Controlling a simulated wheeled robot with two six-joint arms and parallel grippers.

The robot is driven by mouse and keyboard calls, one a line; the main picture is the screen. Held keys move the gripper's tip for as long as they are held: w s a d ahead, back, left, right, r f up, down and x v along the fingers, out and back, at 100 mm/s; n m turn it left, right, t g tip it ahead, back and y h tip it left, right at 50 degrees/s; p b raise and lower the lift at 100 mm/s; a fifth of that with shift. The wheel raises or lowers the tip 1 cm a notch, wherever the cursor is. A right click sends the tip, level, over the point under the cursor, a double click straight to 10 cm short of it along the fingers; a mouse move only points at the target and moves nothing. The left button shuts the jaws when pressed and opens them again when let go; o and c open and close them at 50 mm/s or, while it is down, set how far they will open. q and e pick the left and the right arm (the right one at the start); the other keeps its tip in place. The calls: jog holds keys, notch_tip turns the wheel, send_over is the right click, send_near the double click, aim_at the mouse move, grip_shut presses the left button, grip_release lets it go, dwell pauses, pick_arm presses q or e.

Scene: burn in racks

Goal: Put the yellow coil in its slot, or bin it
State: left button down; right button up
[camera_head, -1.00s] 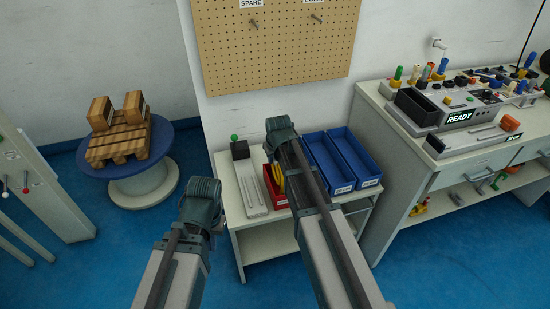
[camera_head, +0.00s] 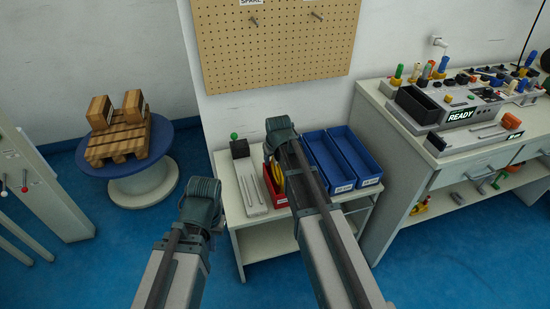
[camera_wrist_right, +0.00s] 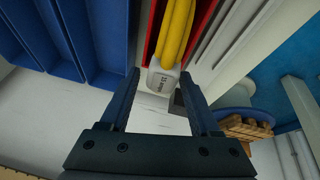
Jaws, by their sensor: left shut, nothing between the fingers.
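The yellow coil (camera_head: 279,180) stands in a red bin (camera_head: 277,194) on the small white table, partly hidden behind my right arm in the head view. In the right wrist view the yellow coil (camera_wrist_right: 174,35) shows as a bundle of loops with a white printed tag (camera_wrist_right: 162,79) at its end. My right gripper (camera_wrist_right: 161,80) is open, its fingers apart, with the tag showing between the fingertips. I cannot tell whether they touch it. It also shows in the head view (camera_head: 271,158). My left gripper (camera_head: 201,204) is shut and empty, in front of the table's left side.
Two blue bins (camera_head: 355,157) stand right of the red bin. A crowded bench (camera_head: 440,165) with a READY display stands right. A spool with pallet (camera_head: 143,184) is left.

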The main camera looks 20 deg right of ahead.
jog(key=shift+r, duration=0.1)
jog(key=p+v, duration=1.2)
jog(key=v, duration=0.1)
jog(key=shift+r+p, duration=0.3)
jog(key=shift+p, duration=0.05)
jog(key=shift+s, duration=0.1)
dwell(0.3)
jog(key=s+a+r+g+p, duration=0.1)
jog(key=s+a+p, duration=0.1)
jog(key=s+a, duration=0.2)
jog(key=s+a+r+n+g+p, duration=0.1)
jog(key=s+a, duration=0.3)
jog(key=s, duration=0.6)
jog(key=s+a+r+g+p, duration=0.3)
jog(key=s+a+p, duration=0.1)
jog(key=s, duration=0.3)
jog(key=shift+s+a+r+n+h, duration=0.2)
jog(key=shift+a+n+h, duration=0.1)
jog(key=shift+h, duration=0.1)
